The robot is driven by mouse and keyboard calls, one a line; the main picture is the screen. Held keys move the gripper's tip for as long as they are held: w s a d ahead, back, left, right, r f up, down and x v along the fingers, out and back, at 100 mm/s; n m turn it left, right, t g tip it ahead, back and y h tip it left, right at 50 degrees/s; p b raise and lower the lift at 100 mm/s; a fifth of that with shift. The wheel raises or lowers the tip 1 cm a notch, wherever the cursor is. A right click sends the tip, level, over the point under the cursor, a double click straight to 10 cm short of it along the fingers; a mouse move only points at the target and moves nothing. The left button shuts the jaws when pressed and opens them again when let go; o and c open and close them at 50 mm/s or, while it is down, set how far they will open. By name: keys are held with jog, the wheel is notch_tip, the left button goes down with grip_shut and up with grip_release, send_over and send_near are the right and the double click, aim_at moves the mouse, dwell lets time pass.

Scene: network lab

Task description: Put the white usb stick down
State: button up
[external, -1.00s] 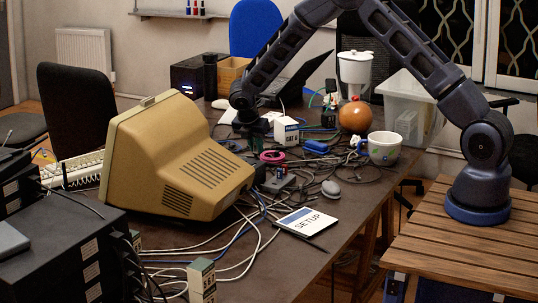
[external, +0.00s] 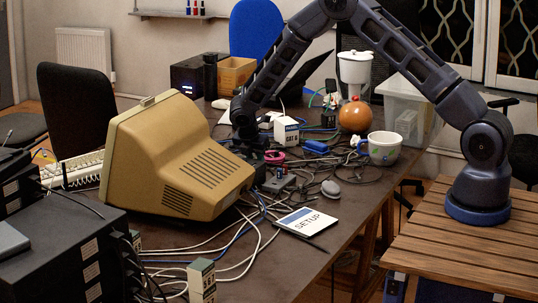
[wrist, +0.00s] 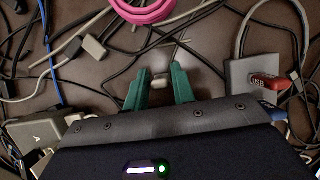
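A small white usb stick (wrist: 158,79) shows between the two green fingertips of my gripper (wrist: 160,72) in the wrist view. The fingers are close in on its sides, and I take them to be shut on it. The stick is low over the brown tabletop; I cannot tell whether it touches it. In the external view my gripper (external: 248,150) is low over the table, right behind the beige monitor. The stick is too small or hidden to make out there.
A pink cable coil (wrist: 142,10) lies just ahead of my fingers. A red usb stick (wrist: 265,82) sits on a grey box (wrist: 240,75) to the right. Dark cables cross the table around the fingertips. The beige monitor (external: 170,150) stands close at the left.

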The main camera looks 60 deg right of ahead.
jog(key=shift+o, duration=0.9)
jog(key=shift+r, duration=0.2)
jog(key=v, duration=1.2)
jog(key=s+a+r+m+t+y, duration=0.15)
jog(key=s+r+m, duration=0.25)
jog(key=s+r, duration=0.85)
jog(key=s+a+r+m+t, duration=0.15)
jog(key=s+r+m, duration=0.35)
jog(key=s+r, duration=0.75)
jog(key=s+a+r+m+y, duration=0.1)
jog(key=s+r+m, duration=0.1)
jog(key=s, duration=0.7)
jog(key=s+a+r+m+t+y, duration=0.1)
jog(key=s+m, duration=0.3)
jog(key=s, duration=0.5)
jog(key=s+a+r+m+y, duration=0.1)
jog(key=s+a+r+m, duration=0.1)
jog(key=s, duration=0.8)
jog(key=shift+a+r+m+t, duration=0.2)
jog(key=shift+r+m+t, duration=0.1)
jog(key=shift+r+m, duration=0.3)
